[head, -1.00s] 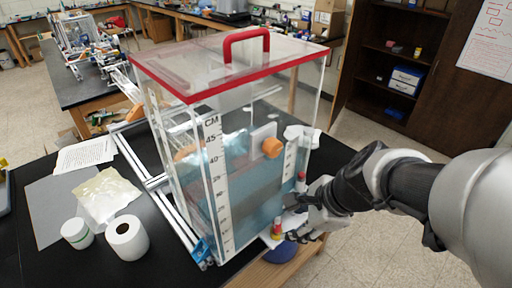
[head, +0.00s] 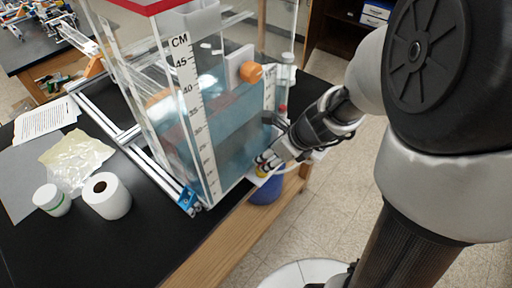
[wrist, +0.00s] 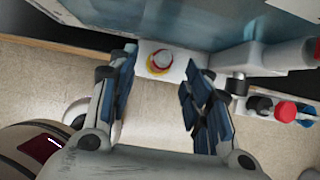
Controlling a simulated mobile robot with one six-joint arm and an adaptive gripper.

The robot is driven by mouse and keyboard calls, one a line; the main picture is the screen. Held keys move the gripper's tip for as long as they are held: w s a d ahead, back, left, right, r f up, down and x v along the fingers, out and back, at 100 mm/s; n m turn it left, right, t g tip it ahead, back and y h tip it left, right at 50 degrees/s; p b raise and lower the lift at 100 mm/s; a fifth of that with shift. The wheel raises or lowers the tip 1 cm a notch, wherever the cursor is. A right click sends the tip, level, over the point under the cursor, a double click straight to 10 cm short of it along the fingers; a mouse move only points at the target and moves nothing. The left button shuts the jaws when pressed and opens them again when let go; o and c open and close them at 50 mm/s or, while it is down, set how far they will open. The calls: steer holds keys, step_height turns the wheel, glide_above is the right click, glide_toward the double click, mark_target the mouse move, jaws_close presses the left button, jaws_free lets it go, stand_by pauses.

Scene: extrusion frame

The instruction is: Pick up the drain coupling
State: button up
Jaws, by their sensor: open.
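The drain coupling, which I take to be the small round yellow and red fitting (wrist: 158,62), sits on a white plate at the foot of the water tank. In the head view the yellow and red fitting (head: 262,170) is partly hidden by my gripper (head: 268,145). In the wrist view my gripper (wrist: 161,70) is open, with one finger on each side of the fitting. The fitting shows between the fingertips, with gaps on both sides. I cannot tell how far in depth the fingers are from it.
The clear tank (head: 215,130) with blue water stands close to my gripper. A grey pipe fitting (wrist: 236,84) and red-capped parts (wrist: 285,111) are at right in the wrist view. A blue round object (head: 267,188) is below the bench edge.

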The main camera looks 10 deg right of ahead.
steer(key=b+x, duration=0.3)
steer(key=x, duration=0.2)
steer(key=shift+w+f, duration=0.15)
steer(key=shift+w, duration=0.15)
steer(key=shift+c, duration=0.2)
jaws_close()
